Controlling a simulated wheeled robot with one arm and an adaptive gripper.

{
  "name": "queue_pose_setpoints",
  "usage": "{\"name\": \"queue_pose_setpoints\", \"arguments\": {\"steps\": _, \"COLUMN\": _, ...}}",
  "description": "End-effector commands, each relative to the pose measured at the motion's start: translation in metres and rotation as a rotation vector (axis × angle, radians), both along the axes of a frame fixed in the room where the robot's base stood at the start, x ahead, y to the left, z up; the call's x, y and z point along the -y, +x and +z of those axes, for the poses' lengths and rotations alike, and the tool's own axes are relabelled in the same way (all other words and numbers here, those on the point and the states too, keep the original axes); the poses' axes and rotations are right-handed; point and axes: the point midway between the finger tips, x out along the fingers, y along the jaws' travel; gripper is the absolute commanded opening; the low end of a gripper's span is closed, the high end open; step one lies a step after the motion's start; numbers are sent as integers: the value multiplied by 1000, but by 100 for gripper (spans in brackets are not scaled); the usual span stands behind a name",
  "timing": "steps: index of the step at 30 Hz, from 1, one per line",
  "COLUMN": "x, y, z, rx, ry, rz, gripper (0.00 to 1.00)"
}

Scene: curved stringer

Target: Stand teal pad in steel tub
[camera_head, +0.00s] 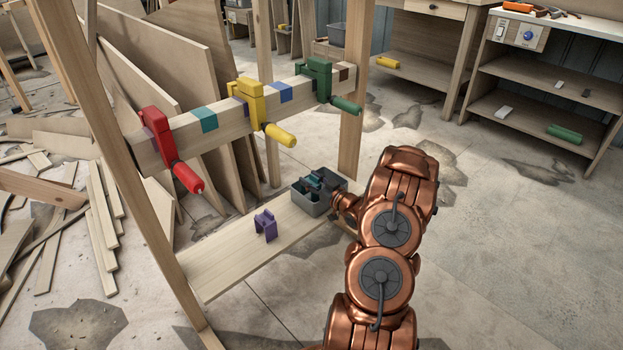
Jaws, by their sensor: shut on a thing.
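The grey steel tub (312,208) stands at the right end of the low plank shelf. My gripper (316,186) reaches from the right over the tub, its dark fingers down at the tub's opening. It is shut on a small teal piece, the teal pad (312,181), which shows only partly between the dark fingers. The pad looks to be at or inside the rim; whether it touches the tub floor is hidden. A purple pad (265,224), shaped like a saddle with legs, stands on the shelf left of the tub.
A wooden beam (222,125) above the shelf carries red (157,135), yellow (251,98) and green (318,76) clamps, their handles jutting toward me. An upright post (356,90) stands behind the tub. The plank shelf (215,262) is bare at its left.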

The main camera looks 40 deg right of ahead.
Motion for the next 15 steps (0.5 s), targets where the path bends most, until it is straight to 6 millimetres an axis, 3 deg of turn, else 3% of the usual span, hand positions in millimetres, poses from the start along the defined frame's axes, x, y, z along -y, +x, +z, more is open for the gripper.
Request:
{"name": "queue_pose_setpoints", "arguments": {"steps": 1, "x": 0, "y": 0, "z": 0, "rx": 1, "ry": -1, "rz": 0, "gripper": 4}}
{"name": "queue_pose_setpoints", "arguments": {"steps": 2, "x": 0, "y": 0, "z": 0, "rx": 0, "ry": 0, "rz": 0, "gripper": 46}}
{"name": "queue_pose_setpoints", "arguments": {"steps": 9, "x": 0, "y": 0, "z": 0, "rx": 0, "ry": 0, "rz": 0, "gripper": 69}}
{"name": "queue_pose_setpoints", "arguments": {"steps": 15, "x": 0, "y": 0, "z": 0, "rx": 0, "ry": 0, "rz": 0, "gripper": 69}}
